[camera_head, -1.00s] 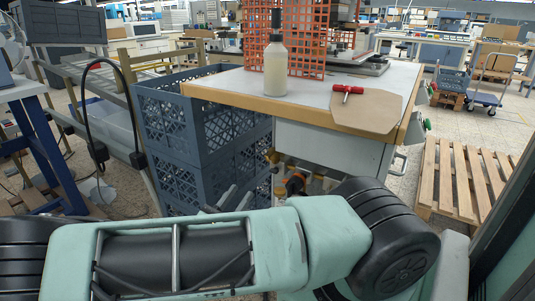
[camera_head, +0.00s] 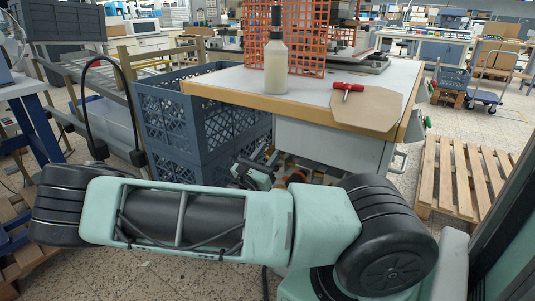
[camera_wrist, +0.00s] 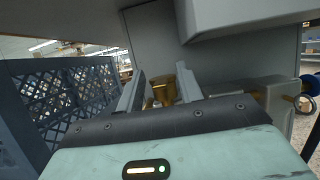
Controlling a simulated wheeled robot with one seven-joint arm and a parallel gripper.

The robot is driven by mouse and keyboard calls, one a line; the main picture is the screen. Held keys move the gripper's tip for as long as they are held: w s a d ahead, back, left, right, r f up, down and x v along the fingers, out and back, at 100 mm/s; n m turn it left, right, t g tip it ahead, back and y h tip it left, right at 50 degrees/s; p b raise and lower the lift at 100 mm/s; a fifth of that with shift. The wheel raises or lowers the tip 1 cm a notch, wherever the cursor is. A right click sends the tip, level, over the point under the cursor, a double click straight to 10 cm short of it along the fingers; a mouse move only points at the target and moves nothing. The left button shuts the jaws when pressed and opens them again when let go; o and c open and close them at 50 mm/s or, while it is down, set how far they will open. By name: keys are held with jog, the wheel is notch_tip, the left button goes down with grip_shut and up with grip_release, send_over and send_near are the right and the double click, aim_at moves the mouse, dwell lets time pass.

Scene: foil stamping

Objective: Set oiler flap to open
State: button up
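In the wrist view a small brass cup-shaped fitting (camera_wrist: 163,92), probably the oiler, shows straight ahead under the worktable. Its flap is too small and dark to tell apart, so I cannot tell how it stands. My gripper (camera_wrist: 160,84) is open, one finger on either side of the fitting in the picture. The fitting appears beyond the fingers, and I see no contact. In the head view my gripper (camera_head: 255,168) is partly hidden behind my arm, low by the table's front left. Orange-brass parts (camera_head: 297,177) show just right of it.
Stacked blue crates (camera_head: 160,122) stand close at the left and show in the wrist view (camera_wrist: 35,105). The worktable (camera_head: 225,88) overhangs the fitting and carries a bottle (camera_head: 276,66) and a red T-handle (camera_head: 347,87). A wooden pallet (camera_head: 455,175) lies at the right.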

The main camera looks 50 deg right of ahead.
aim_at(271, 151)
grip_shut()
jog(key=r+y+p, duration=0.1)
jog(key=p, duration=0.4)
jog(key=shift+r, duration=0.3)
jog(key=r+y+p, duration=0.1)
jog(key=y+p, duration=0.1)
jog(key=p, duration=0.3)
jog(key=shift+d+p, duration=0.15)
jog(key=shift+p, duration=0.25)
jog(key=y+p, duration=0.1)
jog(key=p, duration=0.2)
jog(key=r+y+p, duration=0.1)
jog(key=y+p, duration=0.1)
jog(key=p, duration=0.2)
jog(key=shift+d, duration=0.3)
jog(key=shift+d+g+y+p, duration=0.15)
jog(key=shift+g+y+p, duration=0.15)
jog(key=shift+y+p, duration=0.6)
jog(key=shift+f+p, duration=0.1)
jog(key=shift+p, duration=0.45)
jog(key=shift+f, duration=0.1)
